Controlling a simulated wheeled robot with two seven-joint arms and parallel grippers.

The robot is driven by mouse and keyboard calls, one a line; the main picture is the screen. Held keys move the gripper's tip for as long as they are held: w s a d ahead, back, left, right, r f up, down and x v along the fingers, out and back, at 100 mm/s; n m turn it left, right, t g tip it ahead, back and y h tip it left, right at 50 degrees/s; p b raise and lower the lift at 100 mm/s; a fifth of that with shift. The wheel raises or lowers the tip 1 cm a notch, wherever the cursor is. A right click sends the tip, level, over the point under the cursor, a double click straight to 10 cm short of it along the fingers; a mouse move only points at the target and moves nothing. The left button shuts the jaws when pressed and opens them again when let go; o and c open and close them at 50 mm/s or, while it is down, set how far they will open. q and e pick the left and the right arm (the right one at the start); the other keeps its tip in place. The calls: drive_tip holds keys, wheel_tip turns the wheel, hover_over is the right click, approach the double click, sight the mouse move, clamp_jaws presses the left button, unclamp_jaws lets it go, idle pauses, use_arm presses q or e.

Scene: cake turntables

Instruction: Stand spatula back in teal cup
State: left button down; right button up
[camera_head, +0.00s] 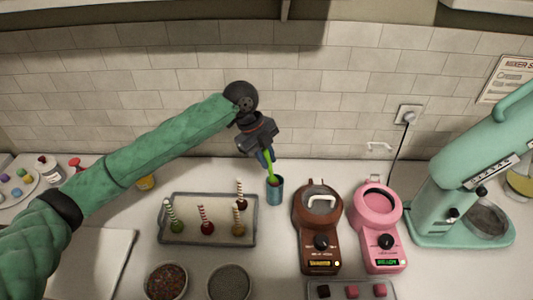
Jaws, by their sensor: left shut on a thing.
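The teal cup (275,194) stands upright on the counter, right of the tray of cake pops. A bright green spatula (269,167) points down at the cup, slightly tilted. Its lower end is at or inside the cup's mouth; I cannot tell how deep it reaches. My left gripper (264,157) is just above the cup and is shut on the spatula's upper part, which the fingers hide. My right gripper is not in view.
A grey tray (182,238) with several cake pops stands left of the cup. A brown machine (318,228) and a pink machine (379,228) are to its right. Two bowls of sprinkles (167,282) are in front. A tiled wall (330,85) rises behind.

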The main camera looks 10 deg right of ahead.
use_arm(q)
drive_tip(key=shift+f, duration=0.75)
drive_tip(key=shift+f+b, duration=0.35)
drive_tip(key=shift+f, duration=0.5)
drive_tip(key=c, duration=1.3)
unclamp_jaws()
drive_tip(key=shift+c, duration=0.2)
drive_tip(key=shift+o, duration=0.4)
drive_tip(key=shift+r, duration=0.25)
drive_tip(key=p+v, duration=0.4)
drive_tip(key=v, duration=0.3)
drive_tip(key=shift+r, duration=0.15)
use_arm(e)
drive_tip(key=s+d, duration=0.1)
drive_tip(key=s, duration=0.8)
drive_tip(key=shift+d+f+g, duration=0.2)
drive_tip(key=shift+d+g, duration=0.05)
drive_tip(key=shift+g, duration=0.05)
